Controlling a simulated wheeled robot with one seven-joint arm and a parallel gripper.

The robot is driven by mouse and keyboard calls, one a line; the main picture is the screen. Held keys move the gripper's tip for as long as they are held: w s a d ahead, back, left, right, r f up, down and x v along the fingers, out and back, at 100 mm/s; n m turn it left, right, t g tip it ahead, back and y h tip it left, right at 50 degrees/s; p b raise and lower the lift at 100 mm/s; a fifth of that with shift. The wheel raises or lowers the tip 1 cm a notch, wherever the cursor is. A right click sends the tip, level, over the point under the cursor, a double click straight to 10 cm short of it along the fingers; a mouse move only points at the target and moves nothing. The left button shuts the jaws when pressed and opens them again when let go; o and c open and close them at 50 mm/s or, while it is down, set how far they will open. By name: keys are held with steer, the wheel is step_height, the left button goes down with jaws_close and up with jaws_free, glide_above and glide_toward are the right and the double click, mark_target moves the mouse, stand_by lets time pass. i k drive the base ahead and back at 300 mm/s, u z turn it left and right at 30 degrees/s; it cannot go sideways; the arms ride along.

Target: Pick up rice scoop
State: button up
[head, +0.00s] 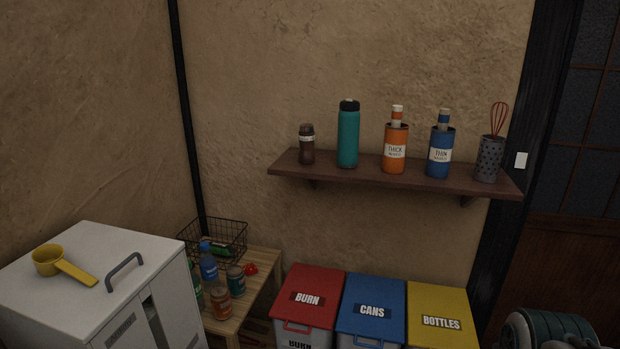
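The rice scoop (48,261) is yellow, with a round cup and a flat handle. It lies on the white top of a cabinet or bin (95,244) at the lower left of the head view. Its cup is to the left and its handle points to the lower right, toward a grey bar handle (125,270) on the same top. Nothing covers the scoop. My gripper is not in view.
A low wooden table (262,262) holds a wire basket (213,238) and several bottles. Red (312,280), blue (374,293) and yellow (440,300) bins stand to its right. A wall shelf (400,180) holds bottles and a whisk holder. A dark green rounded object (550,330) is lower right.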

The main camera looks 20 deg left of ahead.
mark_target(48, 258)
steer(key=u, duration=0.8)
steer(key=i, duration=1.35)
steer(key=u, duration=0.9)
